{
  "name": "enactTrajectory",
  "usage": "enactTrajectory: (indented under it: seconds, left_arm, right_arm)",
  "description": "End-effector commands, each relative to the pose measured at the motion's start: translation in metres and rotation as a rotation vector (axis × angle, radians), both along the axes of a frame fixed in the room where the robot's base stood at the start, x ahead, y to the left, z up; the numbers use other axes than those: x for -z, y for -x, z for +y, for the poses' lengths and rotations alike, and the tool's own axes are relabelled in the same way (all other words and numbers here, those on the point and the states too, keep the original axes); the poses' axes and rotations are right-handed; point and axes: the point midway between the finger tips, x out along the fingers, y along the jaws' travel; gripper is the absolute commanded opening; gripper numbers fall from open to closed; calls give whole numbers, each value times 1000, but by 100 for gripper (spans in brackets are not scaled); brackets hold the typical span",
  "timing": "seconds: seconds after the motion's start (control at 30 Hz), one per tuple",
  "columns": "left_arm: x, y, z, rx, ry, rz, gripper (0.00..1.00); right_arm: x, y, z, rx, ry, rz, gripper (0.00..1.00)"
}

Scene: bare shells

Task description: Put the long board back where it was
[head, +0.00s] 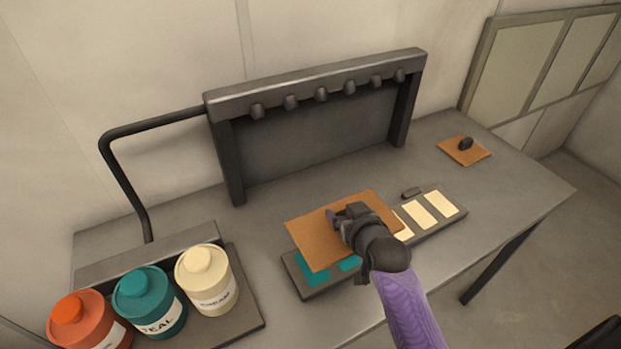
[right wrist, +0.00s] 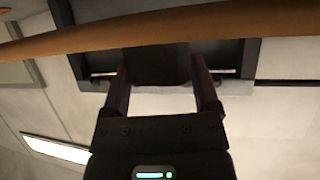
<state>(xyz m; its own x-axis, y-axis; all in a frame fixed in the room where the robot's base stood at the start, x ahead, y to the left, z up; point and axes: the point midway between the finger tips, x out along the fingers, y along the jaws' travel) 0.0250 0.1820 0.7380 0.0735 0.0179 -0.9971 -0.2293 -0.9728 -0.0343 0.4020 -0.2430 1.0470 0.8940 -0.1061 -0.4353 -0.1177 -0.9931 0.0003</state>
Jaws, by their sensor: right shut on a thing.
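The long board (head: 320,238) is a flat orange-brown rectangle over the left and middle part of the swatch strip (head: 431,228). My right gripper (head: 350,216) is shut on the board's dark grip. In the right wrist view, that dark grip (right wrist: 157,66) sits between the two fingers, and the board's edge (right wrist: 130,35) crosses the top. Teal patches show below the board and cream patches to its right; the middle of the strip is hidden. I cannot tell whether the board touches the strip. My left gripper is not in view.
A smaller brown board (head: 478,156) with a dark knob lies at the table's right. A grey rack (head: 320,75) with several pegs stands behind. Orange, teal (head: 150,302) and cream canisters stand front left. A small dark block (head: 411,192) lies behind the strip. The right tabletop is mostly clear.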

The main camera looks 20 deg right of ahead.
Motion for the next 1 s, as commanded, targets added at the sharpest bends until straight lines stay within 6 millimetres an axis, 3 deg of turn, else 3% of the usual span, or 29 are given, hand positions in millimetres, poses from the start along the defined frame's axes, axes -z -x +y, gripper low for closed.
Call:
enactTrajectory:
  seconds: [0.07,0.23,0.37,0.53,0.7,1.0]
  left_arm:
    - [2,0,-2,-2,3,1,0]
    - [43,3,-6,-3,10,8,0]
    - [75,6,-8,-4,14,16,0]
    - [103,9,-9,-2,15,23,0]
    - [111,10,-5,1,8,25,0]
    - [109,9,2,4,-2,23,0]
  right_arm:
    - [-3,-1,-1,-8,2,-3,3]
    - [-11,-3,5,-193,11,-5,4]
    - [-25,11,35,-482,16,2,4]
    - [-36,51,81,-855,10,6,4]
    - [-41,80,104,-1054,3,-1,3]
    - [-44,83,105,-1071,1,0,3]
